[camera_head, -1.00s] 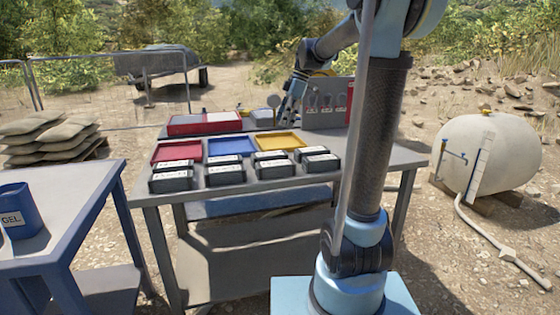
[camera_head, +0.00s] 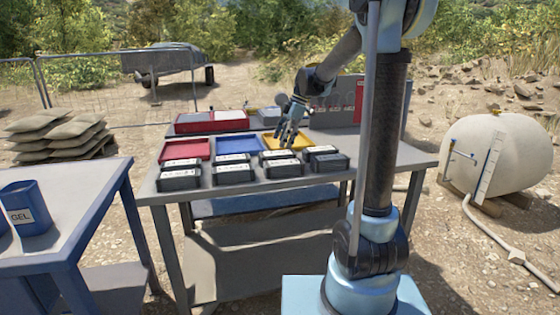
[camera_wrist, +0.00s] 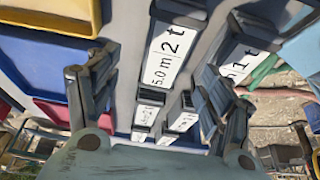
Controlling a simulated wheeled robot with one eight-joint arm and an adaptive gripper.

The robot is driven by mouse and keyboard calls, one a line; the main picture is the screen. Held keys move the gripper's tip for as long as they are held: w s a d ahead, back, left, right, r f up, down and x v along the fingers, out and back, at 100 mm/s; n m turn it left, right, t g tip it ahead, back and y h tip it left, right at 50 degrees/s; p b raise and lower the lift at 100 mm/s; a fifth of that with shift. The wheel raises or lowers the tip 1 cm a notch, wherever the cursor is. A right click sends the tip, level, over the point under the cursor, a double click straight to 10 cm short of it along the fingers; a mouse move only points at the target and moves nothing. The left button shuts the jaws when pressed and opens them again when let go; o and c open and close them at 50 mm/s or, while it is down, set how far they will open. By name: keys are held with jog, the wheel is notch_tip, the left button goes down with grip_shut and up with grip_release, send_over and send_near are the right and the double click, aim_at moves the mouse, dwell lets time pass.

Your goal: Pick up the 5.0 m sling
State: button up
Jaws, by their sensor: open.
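A dark case with a white label reading "5.0 m 2 t" (camera_wrist: 170,50) lies in the wrist view, between and beyond my spread fingers. My gripper (camera_wrist: 150,95) is open and empty, with one finger to each side of that case's row in the picture. In the head view my gripper (camera_head: 287,138) hangs fingers down over the table, by the yellow tray and the back row of cases. The labels are too small to read in the head view. Whether the fingers touch anything cannot be told.
Another case, labelled "1 t" (camera_wrist: 240,65), sits close to the right finger. Red (camera_head: 184,150), blue (camera_head: 238,146) and yellow (camera_head: 283,141) trays lie behind the cases. A red box (camera_head: 211,121) and an upright panel stand at the table's back.

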aim_at(278, 152)
jog(key=shift+x, duration=3.3)
jog(key=shift+s+d, duration=0.1)
jog(key=shift+s, duration=0.1)
jog(key=c, duration=1.4)
